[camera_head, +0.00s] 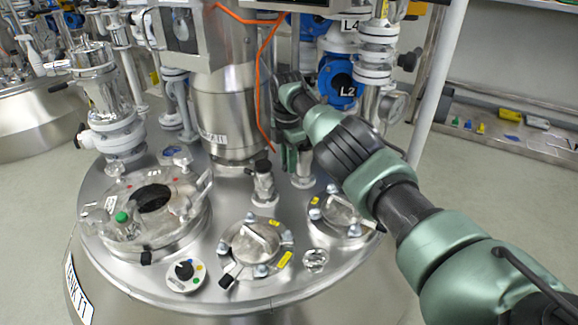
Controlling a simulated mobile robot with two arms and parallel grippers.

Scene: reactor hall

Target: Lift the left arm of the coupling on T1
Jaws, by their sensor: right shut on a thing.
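The vessel T1 (330,277) has a round steel lid with several fittings, and its label shows on the lower left side. My right gripper (289,155) reaches in from the right and points down at the back of the lid, beside the central column. It is shut at an upright metal fitting (303,177), which looks like the coupling. The gripper and wrist hide the coupling's upper part and its arms, so I cannot tell how its left arm stands. My left gripper is not in view.
A short valve fitting (263,183) with a black top stands just left of my gripper. An orange cable (258,90) hangs close by. Blue valves (340,80) stand behind.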

